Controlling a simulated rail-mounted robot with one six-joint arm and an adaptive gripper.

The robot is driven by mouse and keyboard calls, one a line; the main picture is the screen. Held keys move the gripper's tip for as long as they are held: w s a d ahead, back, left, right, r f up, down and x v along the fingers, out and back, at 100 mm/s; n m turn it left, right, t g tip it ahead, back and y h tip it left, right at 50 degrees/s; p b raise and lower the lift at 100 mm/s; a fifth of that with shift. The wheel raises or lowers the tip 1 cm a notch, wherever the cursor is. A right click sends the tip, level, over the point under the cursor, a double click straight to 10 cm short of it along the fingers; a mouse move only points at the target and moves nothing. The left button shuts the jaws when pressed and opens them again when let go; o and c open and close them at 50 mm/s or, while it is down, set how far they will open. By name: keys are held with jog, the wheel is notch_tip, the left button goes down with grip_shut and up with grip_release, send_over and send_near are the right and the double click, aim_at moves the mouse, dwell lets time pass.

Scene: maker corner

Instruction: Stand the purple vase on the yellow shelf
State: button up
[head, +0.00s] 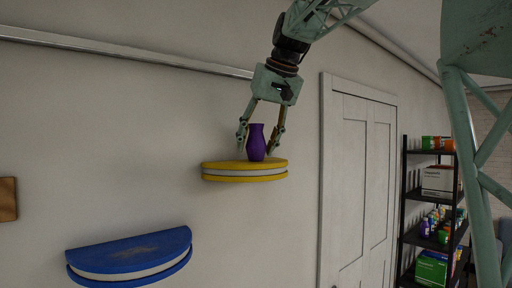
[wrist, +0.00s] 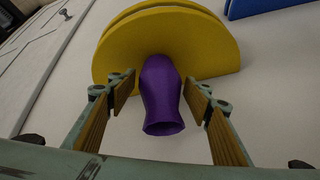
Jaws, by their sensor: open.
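The purple vase (head: 256,143) stands upright on the yellow shelf (head: 244,172), near the middle of its top, in the head view. My gripper (head: 259,148) reaches down from above with its fingers spread on either side of the vase. In the wrist view the vase (wrist: 161,95) sits between the open fingers (wrist: 160,92), with a gap on both sides. Its mouth faces the camera and its base meets the yellow shelf (wrist: 205,35).
A blue half-round shelf (head: 130,252) is on the wall lower left; its edge shows in the wrist view (wrist: 252,7). A white door (head: 362,180) is to the right, then a black rack (head: 404,190) with boxes and bottles. The wall around the yellow shelf is clear.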

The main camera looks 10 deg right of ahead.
jog(key=v, duration=1.1)
jog(key=shift+s+r, duration=0.2)
jog(key=shift+r, duration=0.05)
jog(key=shift+d, duration=0.1)
dwell(0.5)
